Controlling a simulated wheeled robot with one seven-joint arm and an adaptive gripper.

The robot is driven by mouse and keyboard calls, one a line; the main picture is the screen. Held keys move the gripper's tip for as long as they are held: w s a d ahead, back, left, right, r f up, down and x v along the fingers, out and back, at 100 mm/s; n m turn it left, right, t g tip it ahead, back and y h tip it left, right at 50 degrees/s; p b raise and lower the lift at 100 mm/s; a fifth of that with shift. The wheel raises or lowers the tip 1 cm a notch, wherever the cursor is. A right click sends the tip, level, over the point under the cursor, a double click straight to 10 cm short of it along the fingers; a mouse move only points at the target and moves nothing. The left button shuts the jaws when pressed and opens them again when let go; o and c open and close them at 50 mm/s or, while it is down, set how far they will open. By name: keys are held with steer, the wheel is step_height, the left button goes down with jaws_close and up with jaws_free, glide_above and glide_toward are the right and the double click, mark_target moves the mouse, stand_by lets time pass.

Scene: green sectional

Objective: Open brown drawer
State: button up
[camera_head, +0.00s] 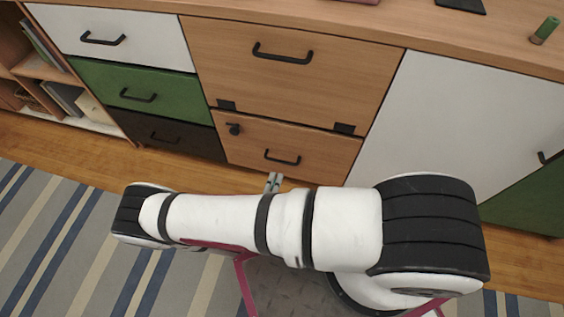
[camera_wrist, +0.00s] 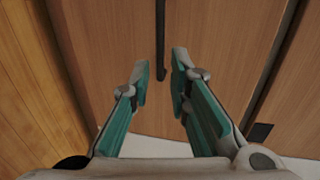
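The cabinet has a dark brown drawer (camera_head: 178,138) at the bottom left, with a dark handle (camera_head: 163,138). To its right is a lower wood-brown drawer (camera_head: 320,150) with a black bar handle (camera_head: 282,158). Both drawers look shut. My gripper (camera_head: 273,181) shows just below that wood-brown drawer's handle, largely behind my white arm. In the wrist view my gripper (camera_wrist: 161,65) is open, with two teal fingers apart and nothing held. A black bar handle (camera_wrist: 160,35) on a wood-brown front lies ahead, its near end in line with the gap; contact cannot be told.
Above are a white drawer (camera_head: 110,38), a green drawer (camera_head: 140,92) and a large wood-brown front (camera_head: 290,75) with a handle. A white door (camera_head: 450,120) is at right. A shelf with books (camera_head: 65,95) is left. Wood floor (camera_head: 90,150) and striped rug (camera_head: 60,230) are clear.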

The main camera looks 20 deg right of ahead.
mark_target(283, 162)
steer(key=b+x, duration=0.2)
steer(key=x, duration=0.8)
jaws_close()
